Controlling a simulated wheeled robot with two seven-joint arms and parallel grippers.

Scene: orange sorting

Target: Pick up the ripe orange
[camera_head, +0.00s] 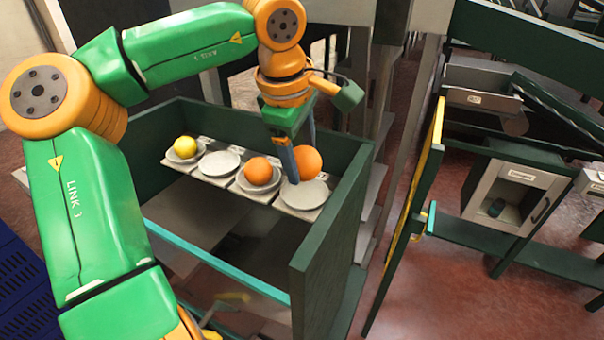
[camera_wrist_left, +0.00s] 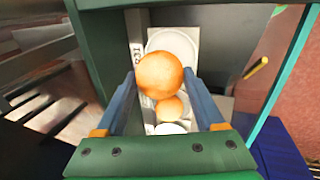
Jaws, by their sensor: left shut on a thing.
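My left gripper (camera_head: 302,166) is shut on a large orange (camera_head: 308,162) above the rightmost plate (camera_head: 305,195). In the left wrist view, the orange (camera_wrist_left: 159,74) sits between the two blue fingers of the gripper (camera_wrist_left: 160,78). A second, smaller-looking orange (camera_head: 258,171) rests on the plate beside it; it also shows in the left wrist view (camera_wrist_left: 171,107). A yellow fruit (camera_head: 185,146) lies on the leftmost plate. The plate (camera_head: 219,163) between the yellow fruit and the second orange is empty. My right gripper is in neither view.
The plates stand on a pale shelf inside a dark green walled stand (camera_head: 335,225) with high sides. A teal bar (camera_head: 215,262) crosses its front. A yellow-edged green panel (camera_head: 412,205) and a grey box (camera_head: 512,185) stand to the right.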

